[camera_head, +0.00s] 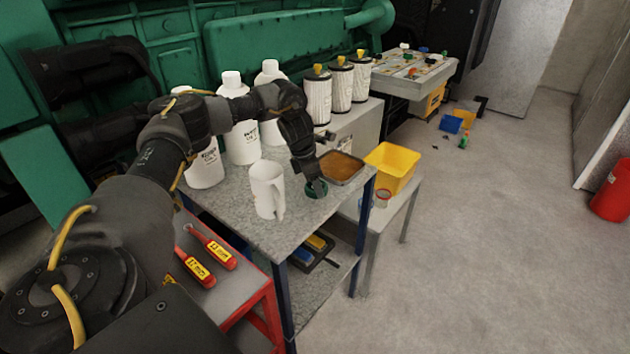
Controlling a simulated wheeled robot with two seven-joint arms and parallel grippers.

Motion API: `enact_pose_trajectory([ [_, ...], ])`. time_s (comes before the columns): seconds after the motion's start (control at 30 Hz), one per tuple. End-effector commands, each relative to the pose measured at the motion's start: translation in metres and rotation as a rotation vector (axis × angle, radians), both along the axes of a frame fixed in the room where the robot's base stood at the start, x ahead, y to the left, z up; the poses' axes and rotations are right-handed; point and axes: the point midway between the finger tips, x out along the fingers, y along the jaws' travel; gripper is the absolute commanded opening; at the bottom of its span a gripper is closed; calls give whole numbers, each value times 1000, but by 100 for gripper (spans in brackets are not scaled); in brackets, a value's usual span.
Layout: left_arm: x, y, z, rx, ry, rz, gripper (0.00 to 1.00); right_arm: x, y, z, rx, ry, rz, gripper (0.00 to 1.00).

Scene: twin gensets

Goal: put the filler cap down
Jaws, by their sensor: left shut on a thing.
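My left arm reaches in from the left over the grey bench. My left gripper (313,176) points down near the bench's front right part and is shut on the dark green filler cap (316,190). The cap is at or just above the bench top (285,233); I cannot tell whether it touches. The fingers hide part of the cap. A white jug (266,188) stands to its left, and a tray with brown contents (341,167) is just behind it to the right. My right gripper is not in view.
White bottles (239,125) stand behind the jug. White filters (339,84) stand on a grey box behind. A yellow bin (391,167) is on a lower table to the right. Red-handled tools (211,246) lie on a red-framed stand in front. The bench's front corner is clear.

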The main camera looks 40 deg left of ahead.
Motion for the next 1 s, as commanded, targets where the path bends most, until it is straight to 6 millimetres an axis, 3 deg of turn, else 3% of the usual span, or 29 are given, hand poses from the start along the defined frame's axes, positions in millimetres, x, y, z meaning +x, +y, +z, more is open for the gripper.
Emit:
enact_pose_trajectory([
  [0.33, 0, 0, -4, -1, -1, 0, 33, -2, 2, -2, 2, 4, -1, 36],
  [0.37, 0, 0, -3, -1, -1, 0, 64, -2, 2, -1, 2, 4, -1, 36],
  [0.5, 0, 0, -3, -1, -1, 0, 82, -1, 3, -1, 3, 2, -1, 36],
  [0.8, 0, 0, -1, 0, -1, 0, 82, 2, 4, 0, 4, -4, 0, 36],
  [1.0, -4, 3, 22, -1, -4, 1, 82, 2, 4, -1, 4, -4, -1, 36],
])
